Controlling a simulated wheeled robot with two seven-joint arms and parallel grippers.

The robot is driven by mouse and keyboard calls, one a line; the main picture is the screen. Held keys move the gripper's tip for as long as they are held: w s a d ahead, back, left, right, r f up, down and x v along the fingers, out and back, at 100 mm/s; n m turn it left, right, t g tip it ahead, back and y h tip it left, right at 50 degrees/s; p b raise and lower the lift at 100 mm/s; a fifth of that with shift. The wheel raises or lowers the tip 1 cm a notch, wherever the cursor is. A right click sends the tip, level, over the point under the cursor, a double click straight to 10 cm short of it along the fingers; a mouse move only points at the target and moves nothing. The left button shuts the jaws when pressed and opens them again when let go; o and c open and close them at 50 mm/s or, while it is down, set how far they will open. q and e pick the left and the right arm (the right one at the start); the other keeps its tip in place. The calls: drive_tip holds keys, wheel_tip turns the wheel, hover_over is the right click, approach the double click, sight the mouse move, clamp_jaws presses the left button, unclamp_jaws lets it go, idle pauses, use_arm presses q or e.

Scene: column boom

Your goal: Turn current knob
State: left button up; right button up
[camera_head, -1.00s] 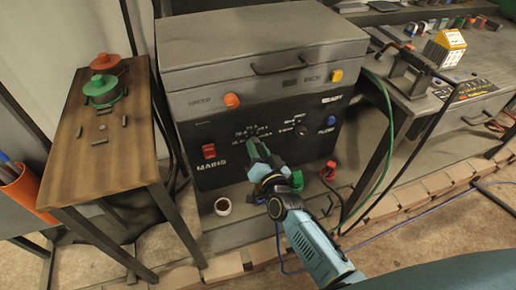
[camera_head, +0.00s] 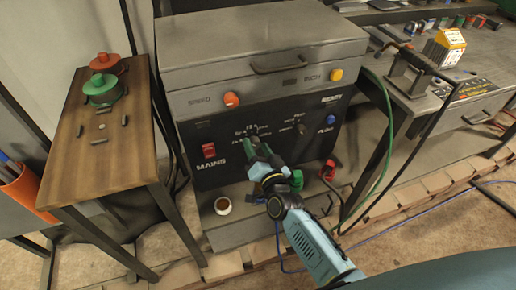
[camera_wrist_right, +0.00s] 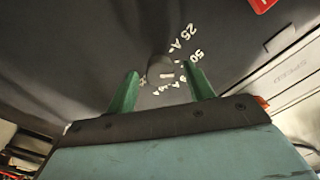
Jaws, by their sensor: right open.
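The current knob (camera_wrist_right: 162,72) is a small dark grey knob with a pale mark, on a black panel with white ampere figures around it. In the right wrist view it appears between the two green fingertips of my right gripper (camera_wrist_right: 161,76), with a visible gap at each side. The fingers are open; I cannot tell how far they reach along the knob. In the head view my right gripper (camera_head: 258,150) is at the front of the black panel (camera_head: 222,175) and hides the knob. My left gripper is not in view.
The grey machine has a red mains switch (camera_head: 209,151), an orange speed knob (camera_head: 231,100), a blue knob (camera_head: 331,119) and another dark knob (camera_head: 300,129). A green cable (camera_head: 388,140) hangs at right. A wooden table (camera_head: 95,160) stands left.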

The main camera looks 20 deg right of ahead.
sight(256, 146)
drive_tip(key=shift+s, duration=0.1)
drive_tip(key=shift+s, duration=0.25)
drive_tip(key=s+p, duration=0.1)
drive_tip(key=s, duration=0.1)
drive_tip(key=shift+s+d, duration=0.1)
drive_tip(key=shift+s, duration=0.3)
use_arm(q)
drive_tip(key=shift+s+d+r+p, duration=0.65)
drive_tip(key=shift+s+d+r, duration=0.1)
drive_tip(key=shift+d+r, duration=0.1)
use_arm(e)
drive_tip(key=s, duration=1)
drive_tip(key=shift+d, duration=0.25)
drive_tip(key=shift+f, duration=0.15)
